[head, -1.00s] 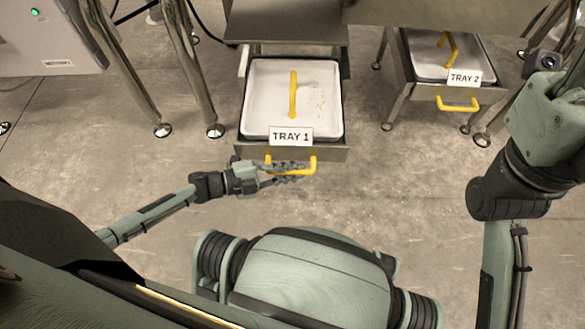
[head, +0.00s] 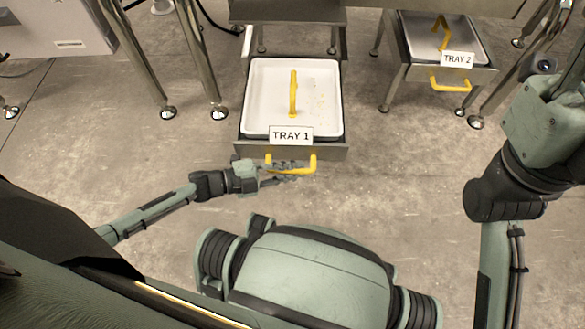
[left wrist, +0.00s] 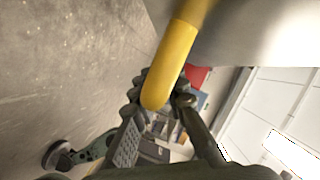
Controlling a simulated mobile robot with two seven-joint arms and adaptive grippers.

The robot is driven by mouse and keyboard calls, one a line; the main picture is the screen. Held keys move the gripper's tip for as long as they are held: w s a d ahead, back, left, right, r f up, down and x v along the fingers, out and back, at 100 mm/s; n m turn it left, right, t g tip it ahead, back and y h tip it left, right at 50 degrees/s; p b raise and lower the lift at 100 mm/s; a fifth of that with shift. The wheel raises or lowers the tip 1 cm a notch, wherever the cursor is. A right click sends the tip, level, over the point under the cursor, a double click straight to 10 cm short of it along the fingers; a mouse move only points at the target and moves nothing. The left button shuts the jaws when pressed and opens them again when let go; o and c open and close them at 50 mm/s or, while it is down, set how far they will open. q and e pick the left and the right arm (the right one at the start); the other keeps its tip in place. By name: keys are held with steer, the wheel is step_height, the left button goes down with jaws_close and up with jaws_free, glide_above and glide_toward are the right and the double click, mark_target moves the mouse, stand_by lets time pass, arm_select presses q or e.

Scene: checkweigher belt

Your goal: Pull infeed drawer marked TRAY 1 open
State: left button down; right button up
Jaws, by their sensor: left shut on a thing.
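The infeed drawer (head: 240,152) marked TRAY 1 (head: 291,135) stands well out from its frame, with its white pan (head: 265,90) open to view. A yellow bar stands in the pan. My left gripper (head: 284,172) comes in from the left at the drawer's yellow front handle (head: 312,163) and is shut on it. In the left wrist view the yellow handle (left wrist: 171,62) runs between the dark fingers (left wrist: 160,112). My right arm is at the right, but its gripper does not show.
A second drawer marked TRAY 2 (head: 457,60) with a yellow handle (head: 450,86) is at the upper right. Metal legs (head: 205,65) stand left of the drawer. The concrete floor between drawer and my base is clear.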

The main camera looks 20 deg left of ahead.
arm_select(q)
steer(key=c, duration=1.5)
jaws_free()
steer(key=shift+a, duration=0.1)
steer(key=shift+c, duration=0.2)
steer(key=v, duration=1.2)
